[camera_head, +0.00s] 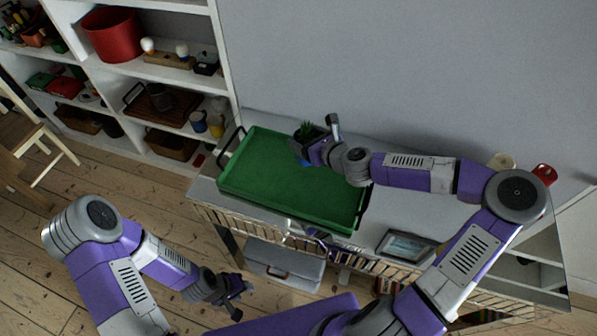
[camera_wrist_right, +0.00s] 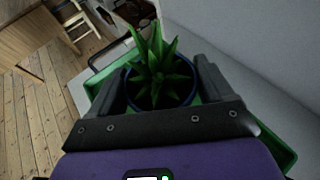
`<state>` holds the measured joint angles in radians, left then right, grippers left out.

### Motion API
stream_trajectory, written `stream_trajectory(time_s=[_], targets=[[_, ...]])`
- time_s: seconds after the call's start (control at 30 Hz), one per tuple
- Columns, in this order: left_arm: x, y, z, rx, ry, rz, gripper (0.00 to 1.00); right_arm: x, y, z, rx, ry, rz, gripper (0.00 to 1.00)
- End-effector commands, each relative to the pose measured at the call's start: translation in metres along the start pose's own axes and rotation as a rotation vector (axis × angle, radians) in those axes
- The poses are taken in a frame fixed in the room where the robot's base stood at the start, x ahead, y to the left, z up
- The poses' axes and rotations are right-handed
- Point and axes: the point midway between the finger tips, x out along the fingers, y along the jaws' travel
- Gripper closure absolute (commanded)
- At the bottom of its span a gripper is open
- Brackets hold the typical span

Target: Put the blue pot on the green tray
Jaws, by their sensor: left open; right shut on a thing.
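The blue pot (camera_wrist_right: 190,97) holds a spiky green plant (camera_wrist_right: 158,65) and sits between the fingers of my right gripper (camera_wrist_right: 160,92) in the right wrist view. In the head view the plant (camera_head: 306,129) shows beside my right gripper (camera_head: 312,142), which hides most of the pot. The green tray (camera_head: 265,175) lies on the grey table, its edge also showing in the right wrist view (camera_wrist_right: 284,153). The gripper and pot are over the tray's back part; I cannot tell whether the pot touches it. My left gripper (camera_head: 238,291) is open and empty, low in front of the table.
The tray's left and front parts are bare. A picture frame (camera_head: 406,246) lies on the table right of the tray, with a red cup (camera_head: 544,174) at the far right. A grey case (camera_head: 284,265) is below the table. Shelves with a red bin (camera_head: 111,34) stand left.

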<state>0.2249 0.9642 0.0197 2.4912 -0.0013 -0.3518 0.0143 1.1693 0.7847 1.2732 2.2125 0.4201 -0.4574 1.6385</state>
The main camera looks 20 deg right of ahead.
Motion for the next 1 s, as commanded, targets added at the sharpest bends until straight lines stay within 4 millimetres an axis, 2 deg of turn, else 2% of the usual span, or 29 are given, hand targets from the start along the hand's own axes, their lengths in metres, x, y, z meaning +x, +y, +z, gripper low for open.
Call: stream_trajectory(time_s=[0.2, 0.47, 0.7, 1.0], targets=[[0.015, -0.006, -0.001, 0.0, 0.001, 0.0, 0.57, 0.016, 0.001, -0.04, 0.0, 0.001, 0.01, 0.68], [0.021, -0.008, -0.001, 0.0, 0.001, 0.0, 0.57, 0.025, 0.001, -0.06, -0.002, 0.0, 0.007, 0.68], [0.032, -0.012, -0.002, 0.0, 0.001, 0.0, 0.57, 0.037, 0.001, -0.089, -0.001, 0.0, 0.008, 0.68], [0.031, -0.011, -0.002, 0.0, 0.0, 0.0, 0.57, 0.037, 0.001, -0.089, -0.003, -0.001, 0.007, 0.68]])
